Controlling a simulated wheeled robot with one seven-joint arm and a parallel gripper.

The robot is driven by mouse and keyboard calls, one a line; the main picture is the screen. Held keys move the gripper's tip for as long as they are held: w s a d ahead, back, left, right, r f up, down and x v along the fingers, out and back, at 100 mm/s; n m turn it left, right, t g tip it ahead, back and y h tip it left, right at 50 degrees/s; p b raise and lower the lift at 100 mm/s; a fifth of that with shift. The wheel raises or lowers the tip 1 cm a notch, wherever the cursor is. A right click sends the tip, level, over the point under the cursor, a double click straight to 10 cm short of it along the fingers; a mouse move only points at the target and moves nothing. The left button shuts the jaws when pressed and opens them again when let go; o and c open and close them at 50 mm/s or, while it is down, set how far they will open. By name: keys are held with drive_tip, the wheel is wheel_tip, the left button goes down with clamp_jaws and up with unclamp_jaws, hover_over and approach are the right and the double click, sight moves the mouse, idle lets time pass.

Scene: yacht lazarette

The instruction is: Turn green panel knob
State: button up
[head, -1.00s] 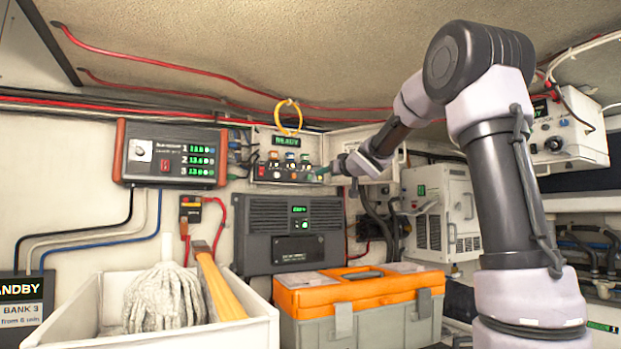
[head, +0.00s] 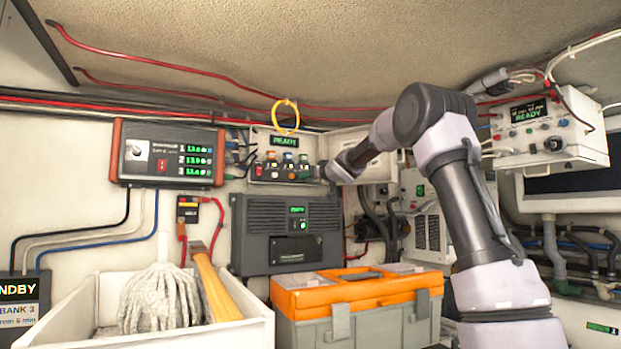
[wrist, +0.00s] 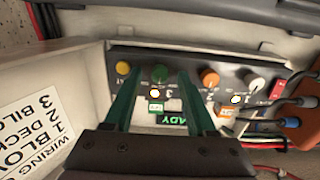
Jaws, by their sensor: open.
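The green knob (wrist: 160,73) sits on a dark control panel (wrist: 140,57), between a yellow knob (wrist: 122,68) and an orange knob (wrist: 209,77). My gripper (wrist: 158,78) is open, with one green finger on each side of the green knob. A gap shows between the knob and each finger; how deep the fingertips reach past it is hard to tell. In the head view the panel (head: 285,141) shows a lit READY display. My gripper there (head: 322,172) is at the panel's lower right corner, and the green knob cannot be made out clearly.
A white knob (wrist: 254,82), a red switch (wrist: 278,89) and plugged cables lie right of the knobs. A labelled white surface (wrist: 40,120) stands close on the left. Below the panel are a grey unit (head: 260,222), an orange-lidded toolbox (head: 350,290) and a white bin (head: 250,325).

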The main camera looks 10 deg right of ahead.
clamp_jaws()
drive_tip(key=shift+n, duration=0.3)
drive_tip(key=n, duration=0.4)
drive_tip(key=shift+f+n, duration=0.1)
drive_tip(key=shift+n, duration=2)
